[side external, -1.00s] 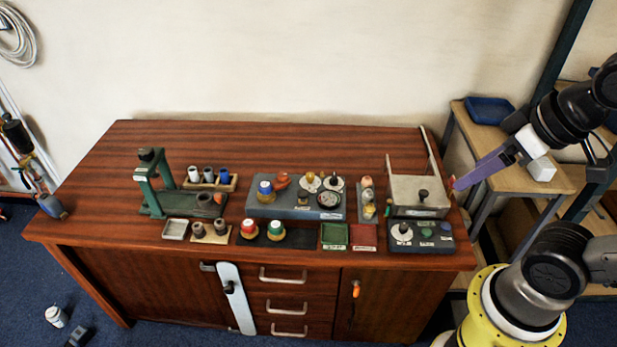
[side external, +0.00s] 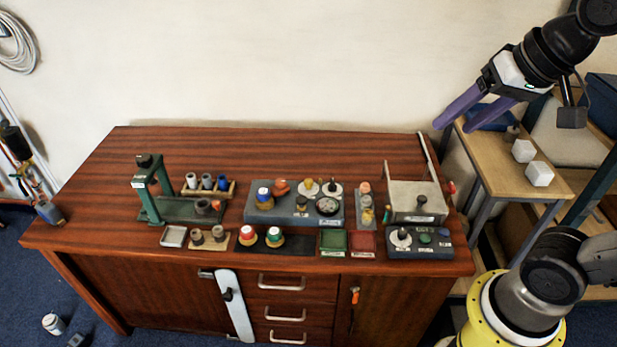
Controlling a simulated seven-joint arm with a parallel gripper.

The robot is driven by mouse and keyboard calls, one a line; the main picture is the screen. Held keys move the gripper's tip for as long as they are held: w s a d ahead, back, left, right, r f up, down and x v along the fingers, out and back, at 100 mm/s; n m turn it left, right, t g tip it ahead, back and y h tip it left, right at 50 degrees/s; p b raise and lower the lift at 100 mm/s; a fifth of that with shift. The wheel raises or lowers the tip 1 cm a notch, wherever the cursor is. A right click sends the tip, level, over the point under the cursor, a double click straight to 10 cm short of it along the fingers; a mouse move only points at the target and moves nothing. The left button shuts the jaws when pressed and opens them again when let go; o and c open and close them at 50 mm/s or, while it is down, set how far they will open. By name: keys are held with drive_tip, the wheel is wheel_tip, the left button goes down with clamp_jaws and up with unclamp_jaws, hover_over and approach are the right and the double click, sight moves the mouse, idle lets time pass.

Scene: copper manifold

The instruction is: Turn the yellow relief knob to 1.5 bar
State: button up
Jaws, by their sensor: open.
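The yellow relief knob (side external: 308,183) appears as a small yellow knob on a pale round dial, at the back of the grey manifold block (side external: 268,216) on the bench. Its scale and pointer are too small to read. A dark knob (side external: 333,187) on another pale dial sits just to its right. A round dark-faced gauge (side external: 327,206) sits in front of them; its reading is not legible. My gripper (side external: 455,125) is open and empty, with two purple fingers apart. It hangs in the air at the upper right, beyond the bench's right end, well away from the knob.
On the bench, a green stand (side external: 150,190) is at left and a grey box (side external: 415,202) at right, with a thin upright bar (side external: 427,160) behind it. A control panel (side external: 420,246) lies in front. The bench's back strip is clear.

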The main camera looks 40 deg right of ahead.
drive_tip(key=w+r+m+g, duration=0.1)
drive_tip(key=w+r+m, duration=0.3)
drive_tip(key=w, duration=0.8)
drive_tip(key=m+g, duration=0.4)
drive_tip(key=m, duration=0.2)
hover_over(308, 181)
wheel_tip(308, 181, down, 21)
drive_tip(key=shift+g, duration=0.6)
wheel_tip(308, 181, down, 21)
drive_tip(key=shift+d+f, duration=0.1)
clamp_jaws()
